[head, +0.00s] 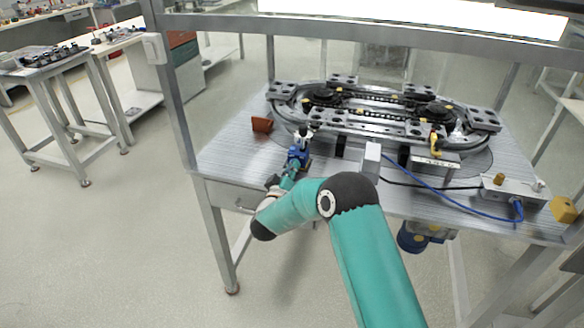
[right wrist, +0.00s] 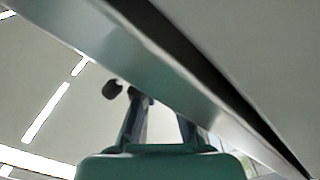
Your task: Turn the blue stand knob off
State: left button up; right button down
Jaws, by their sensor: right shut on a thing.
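A small blue stand (head: 297,154) stands at the front left edge of the workbench, with dark and light parts at its top. My right gripper (head: 291,172) reaches up to it from below and in front, shut on a part of it that I take to be its knob. The contact is too small to see clearly. The right wrist view looks upward and shows the fingers (right wrist: 160,125) reaching past the bench edge, beside a black rounded part (right wrist: 112,90). The knob's angle cannot be made out. My left gripper is not in view.
An oval ring track (head: 385,112) covers the middle of the workbench (head: 232,150). An orange-brown block (head: 262,125) lies left of the blue stand. A grey box (head: 500,187) with a blue cable sits at right. The bench's front edge runs close to my right arm.

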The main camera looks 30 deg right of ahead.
dwell(0.3)
jog(key=c, duration=1.5)
grip_release()
jog(key=shift+c, duration=0.2)
jog(key=v, duration=1.2)
